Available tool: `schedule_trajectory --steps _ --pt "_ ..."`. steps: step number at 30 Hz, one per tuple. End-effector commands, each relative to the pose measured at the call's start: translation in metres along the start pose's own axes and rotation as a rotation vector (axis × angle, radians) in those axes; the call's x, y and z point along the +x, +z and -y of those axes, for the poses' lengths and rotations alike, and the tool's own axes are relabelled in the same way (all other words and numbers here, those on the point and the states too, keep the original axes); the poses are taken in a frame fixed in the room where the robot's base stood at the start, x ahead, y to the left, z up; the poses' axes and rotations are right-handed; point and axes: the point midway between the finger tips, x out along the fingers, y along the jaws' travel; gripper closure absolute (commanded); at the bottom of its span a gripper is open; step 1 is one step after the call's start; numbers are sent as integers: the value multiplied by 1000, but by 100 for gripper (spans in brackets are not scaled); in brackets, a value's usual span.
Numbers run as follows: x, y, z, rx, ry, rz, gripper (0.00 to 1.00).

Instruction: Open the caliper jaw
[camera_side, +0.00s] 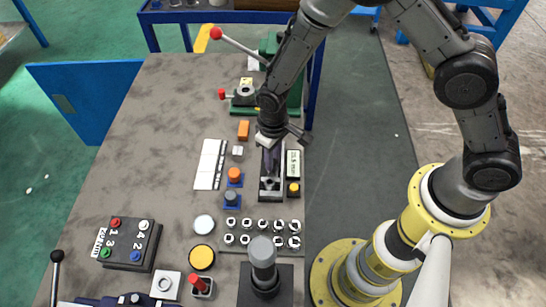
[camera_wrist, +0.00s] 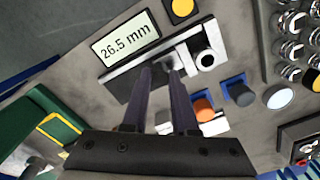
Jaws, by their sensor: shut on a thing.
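The caliper (camera_side: 270,193) lies on the grey table in front of my arm, a dark and light grey bar with a display panel (camera_side: 293,164) beside it. In the wrist view the display (camera_wrist: 125,40) reads 26.5 mm. The caliper's light bar (camera_wrist: 122,78) runs below the display, with a round black-and-white part (camera_wrist: 205,60) at its right end. My gripper (camera_side: 270,172) points down onto the caliper. In the wrist view my gripper's two dark fingers (camera_wrist: 159,69) are close together at the bar, shut on the caliper jaw. The fingers hide most of the jaw.
A yellow button (camera_wrist: 181,9) sits beside the display. An orange button (camera_side: 235,174) and a grey button (camera_side: 231,197) are close by on the left. A plate of several metal sockets (camera_side: 262,224) lies in front. A green press (camera_side: 270,75) stands behind.

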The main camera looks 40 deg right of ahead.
Motion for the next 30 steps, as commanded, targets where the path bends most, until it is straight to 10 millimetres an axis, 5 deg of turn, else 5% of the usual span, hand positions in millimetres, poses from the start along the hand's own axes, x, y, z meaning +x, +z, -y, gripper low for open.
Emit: schedule_trajectory --steps 24,25,30 --pt "-1 -17 -25 0 0 -1 100" --pt "-1 -17 -25 0 0 -2 68" --pt "-1 -17 -25 0 0 -1 43"
